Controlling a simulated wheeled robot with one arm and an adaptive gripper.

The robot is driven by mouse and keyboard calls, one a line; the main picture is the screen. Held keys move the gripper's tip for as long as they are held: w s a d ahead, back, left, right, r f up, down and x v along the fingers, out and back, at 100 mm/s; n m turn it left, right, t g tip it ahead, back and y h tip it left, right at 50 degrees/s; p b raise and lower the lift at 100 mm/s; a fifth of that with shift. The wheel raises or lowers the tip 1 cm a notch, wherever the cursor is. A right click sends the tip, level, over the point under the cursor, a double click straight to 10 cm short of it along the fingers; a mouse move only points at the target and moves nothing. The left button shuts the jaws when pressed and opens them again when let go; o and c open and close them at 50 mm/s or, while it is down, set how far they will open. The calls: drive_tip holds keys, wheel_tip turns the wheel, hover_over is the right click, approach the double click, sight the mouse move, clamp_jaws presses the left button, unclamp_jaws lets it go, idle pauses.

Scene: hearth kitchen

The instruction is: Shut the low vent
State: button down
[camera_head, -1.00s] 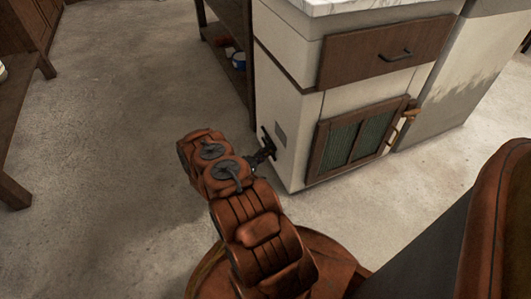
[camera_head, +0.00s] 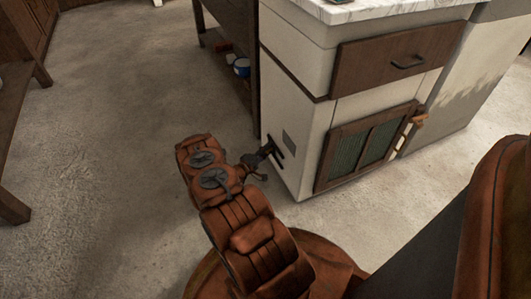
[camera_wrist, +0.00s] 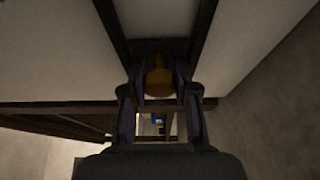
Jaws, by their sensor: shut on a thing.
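My gripper (camera_head: 272,154) is low beside the left side face of the white cabinet (camera_head: 292,115). In the wrist view my gripper (camera_wrist: 160,88) is shut on an amber knob (camera_wrist: 158,78), which sits on a dark piece between two dark strips. The head view hides this knob. A small grey plate (camera_head: 288,138) is on the side face just beyond the gripper. A wood-framed panel with green mesh (camera_head: 348,152) is low on the cabinet's front, apart from the gripper. I cannot tell for certain which part is the low vent.
A dark shelf rack (camera_head: 233,45) stands behind the cabinet's left side, with a blue and white can (camera_head: 241,67) on it. A wooden drawer (camera_head: 385,62) is above the mesh panel. An orange piece (camera_head: 420,120) juts out at the panel's right.

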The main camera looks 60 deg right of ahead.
drive_tip(key=c, duration=0.9)
unclamp_jaws()
drive_tip(key=shift+w+a, duration=0.1)
drive_tip(key=shift+w, duration=0.1)
drive_tip(key=shift+o, duration=0.2)
drive_tip(key=shift+a, duration=0.15)
drive_tip(key=w+a, duration=0.2)
drive_tip(key=a, duration=0.9)
drive_tip(key=shift+w+a, duration=0.15)
drive_tip(key=shift+a, duration=0.15)
